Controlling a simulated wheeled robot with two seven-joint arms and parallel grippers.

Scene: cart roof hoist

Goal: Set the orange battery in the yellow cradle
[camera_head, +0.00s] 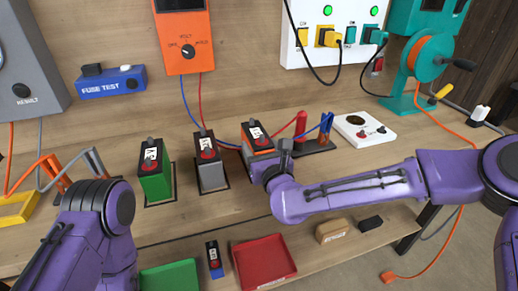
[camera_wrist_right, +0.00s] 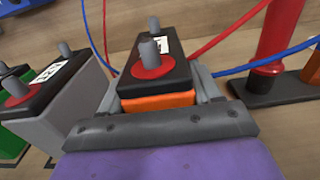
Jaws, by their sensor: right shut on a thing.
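The orange battery (camera_head: 262,143) has a black top with two posts, one with a red ring. It stands upright to the right of the grey battery, and its base is hidden by my arm, so I cannot tell whether it touches the bench. My right gripper (camera_head: 266,152) is shut on it. In the right wrist view the orange battery (camera_wrist_right: 158,103) sits between the two fingers. The yellow cradle (camera_head: 14,208) is at the far left edge, partly cut off. My left arm stands at lower left; its gripper does not show.
A green battery (camera_head: 155,182) and a grey battery (camera_head: 211,176) stand left of the orange one. Red and blue clamps (camera_head: 314,143) stand close on its right. Orange and grey cable clips rise behind the yellow cradle. A red tray (camera_head: 263,262) lies on the lower shelf.

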